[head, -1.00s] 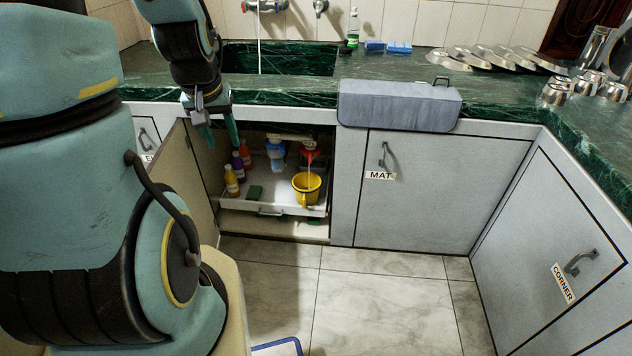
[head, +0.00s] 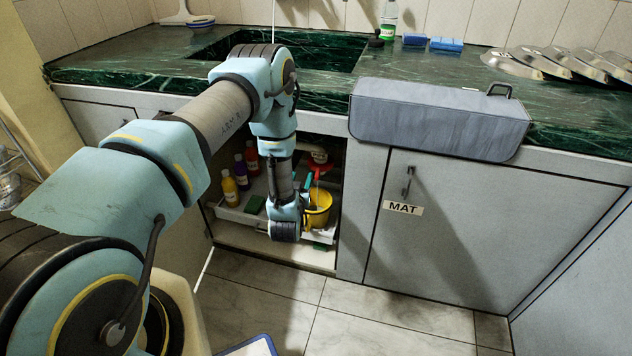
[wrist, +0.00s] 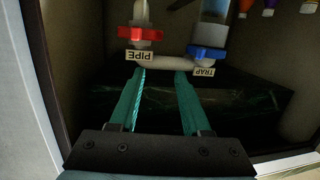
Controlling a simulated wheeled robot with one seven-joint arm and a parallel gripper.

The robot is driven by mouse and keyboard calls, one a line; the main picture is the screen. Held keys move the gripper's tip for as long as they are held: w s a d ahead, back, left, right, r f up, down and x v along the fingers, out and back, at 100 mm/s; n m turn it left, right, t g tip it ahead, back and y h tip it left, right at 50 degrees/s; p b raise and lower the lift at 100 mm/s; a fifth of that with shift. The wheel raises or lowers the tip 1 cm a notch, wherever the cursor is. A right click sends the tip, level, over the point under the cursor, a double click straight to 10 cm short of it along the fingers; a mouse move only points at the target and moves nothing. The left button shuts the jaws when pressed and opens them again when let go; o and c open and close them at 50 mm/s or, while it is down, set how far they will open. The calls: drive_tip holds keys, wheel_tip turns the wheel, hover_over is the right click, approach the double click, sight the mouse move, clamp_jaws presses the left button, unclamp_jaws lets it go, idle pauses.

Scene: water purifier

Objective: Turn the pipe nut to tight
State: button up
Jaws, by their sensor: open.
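The pipe nut is a red winged nut (wrist: 140,34) on a pale pipe, above the "PIPE" label (wrist: 141,57) in the wrist view. In the head view only a bit of the red nut (head: 321,168) shows behind my arm. A blue nut (wrist: 207,52) on a clear trap sits to its right in the wrist view, by the "TRAP" label (wrist: 204,72). My gripper (wrist: 160,74) is open and empty. Its two teal fingers point toward the pipe between the nuts, short of the red nut. In the head view my gripper (head: 308,180) is inside the cabinet, partly hidden.
A yellow bucket (head: 319,210) stands under the pipe on the cabinet's white tray (head: 233,215). Several bottles (head: 229,189) and a green sponge (head: 252,205) are at the left.

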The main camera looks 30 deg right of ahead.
sight(317, 177)
drive_tip(key=s+f+t+h, duration=0.1)
drive_tip(key=s+f+h, duration=0.1)
drive_tip(key=s+f, duration=0.25)
drive_tip(key=shift+m, duration=0.4)
drive_tip(key=x, duration=1)
drive_tip(key=shift+s+d+r+b, duration=0.1)
drive_tip(key=shift+d+r+b, duration=0.05)
drive_tip(key=shift+d+b, duration=0.3)
drive_tip(key=shift+c, duration=0.2)
clamp_jaws()
